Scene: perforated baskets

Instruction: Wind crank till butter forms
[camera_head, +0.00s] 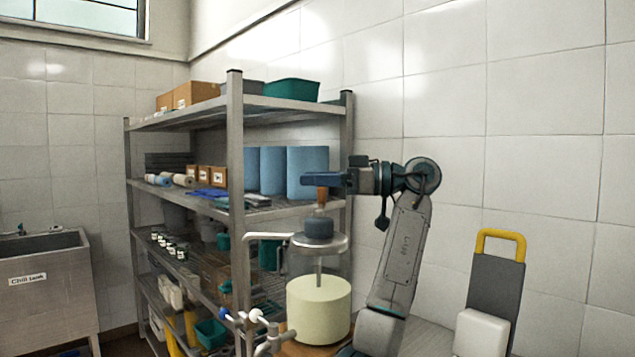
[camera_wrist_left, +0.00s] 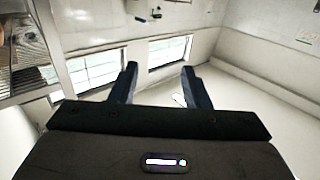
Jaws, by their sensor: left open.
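The churn has a cream-coloured drum (camera_head: 318,311), with a thin shaft rising to a metal disc and a dark hub (camera_head: 318,228). A brown upright handle (camera_head: 321,196), which looks like the crank grip, stands above the hub. My left gripper (camera_head: 317,182) is at the top of this handle, pointing left. Its fingers overlap the handle's top in the head view, and I cannot tell whether they touch it. In the left wrist view the fingers (camera_wrist_left: 160,82) are spread with nothing visible between them. No butter shows. My right gripper is not in view.
A metal shelf rack (camera_head: 236,150) with boxes, blue bins (camera_head: 307,172) and green tubs stands close behind the churn. A sink (camera_head: 45,285) is at the far left. A grey panel with a yellow handle (camera_head: 500,236) is at the right.

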